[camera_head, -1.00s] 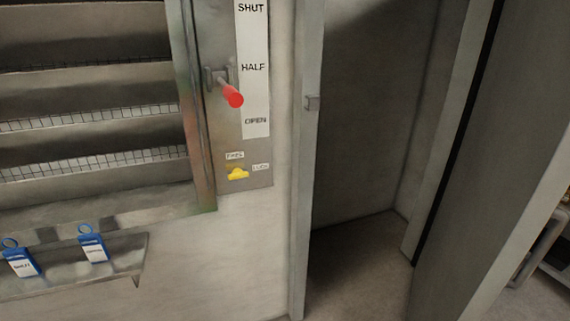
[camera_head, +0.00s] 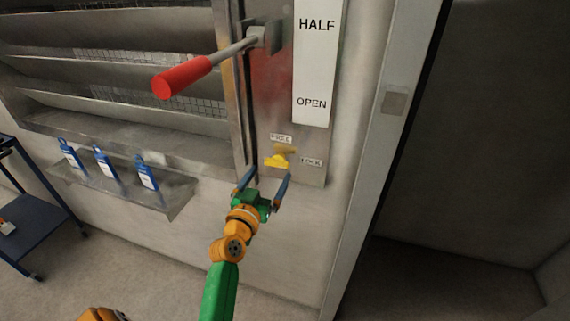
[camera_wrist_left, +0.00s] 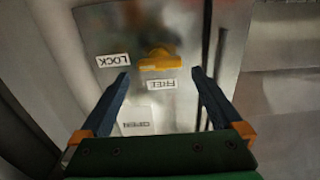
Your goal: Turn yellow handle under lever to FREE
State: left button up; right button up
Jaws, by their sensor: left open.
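The yellow handle (camera_head: 278,158) sits on a metal plate (camera_head: 309,172) below the lever. A FREE label (camera_head: 281,139) is just above it and a LOCK label (camera_head: 311,161) is to its right. The lever (camera_head: 190,76) has a red grip and sticks out from the plate near the HALF mark. My left gripper (camera_head: 262,184) is open just below the handle, its fingers spread. In the left wrist view the handle (camera_wrist_left: 157,60) lies ahead of the open fingers, between them in the picture; no contact shows. I do not see my right gripper.
A small shelf (camera_head: 120,191) with blue tags (camera_head: 104,164) juts from the wall at the left. A blue cart (camera_head: 40,222) stands at the far left. A louvre (camera_head: 120,60) is left of the plate. An open doorway (camera_head: 460,200) is at the right.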

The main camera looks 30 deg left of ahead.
aim_at(275, 165)
pick_arm(q)
jog(key=x, duration=0.4)
jog(key=shift+w+f, duration=0.1)
jog(key=shift+w, duration=0.35)
jog(key=shift+s, duration=0.15)
